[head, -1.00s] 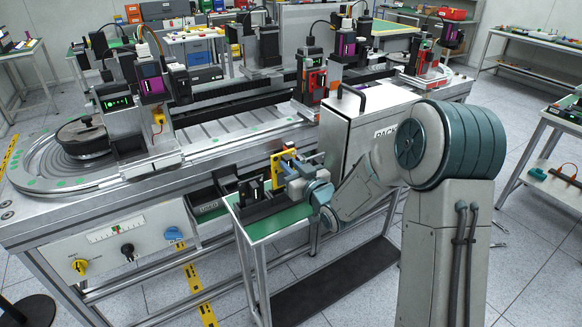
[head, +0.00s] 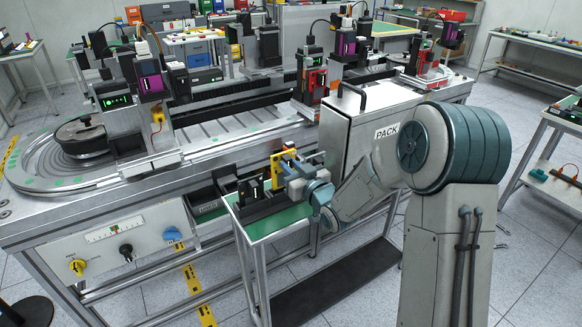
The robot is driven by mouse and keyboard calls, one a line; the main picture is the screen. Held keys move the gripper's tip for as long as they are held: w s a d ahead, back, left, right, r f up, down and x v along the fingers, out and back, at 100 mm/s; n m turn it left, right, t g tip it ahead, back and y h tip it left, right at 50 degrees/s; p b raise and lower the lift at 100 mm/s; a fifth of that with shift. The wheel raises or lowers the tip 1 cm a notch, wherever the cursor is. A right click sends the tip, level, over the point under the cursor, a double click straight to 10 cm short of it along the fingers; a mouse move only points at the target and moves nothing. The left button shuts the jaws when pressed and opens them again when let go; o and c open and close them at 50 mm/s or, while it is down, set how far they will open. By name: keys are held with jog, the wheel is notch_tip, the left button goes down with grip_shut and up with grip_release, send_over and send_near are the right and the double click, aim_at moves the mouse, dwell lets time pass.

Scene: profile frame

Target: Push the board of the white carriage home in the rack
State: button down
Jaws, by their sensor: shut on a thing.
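My gripper (head: 287,166) is over the small green-topped table (head: 266,226), at the right end of a low black rack (head: 258,207). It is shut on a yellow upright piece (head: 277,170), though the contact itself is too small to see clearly. Dark upright parts with a small pale face (head: 243,190) stand in the rack to the left of the yellow piece. I cannot tell which part is the white carriage or its board, nor how deep any board sits. My wrist hides the rack's right side.
A grey cabinet marked PACK (head: 350,130) stands close behind my forearm. The long conveyor bench (head: 215,140) with several stations runs behind the small table. An open drawer (head: 208,206) is left of the rack. A dark mat (head: 335,280) lies below.

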jog(key=shift+f+b, duration=1.95)
jog(key=shift+b, duration=0.1)
jog(key=c, duration=1.3)
grip_release()
jog(key=shift+o, duration=0.2)
jog(key=b+v, duration=0.1)
jog(key=v, duration=1.2)
jog(key=shift+s+d, duration=0.25)
jog(key=shift+s, duration=0.1)
jog(key=shift+r, duration=0.1)
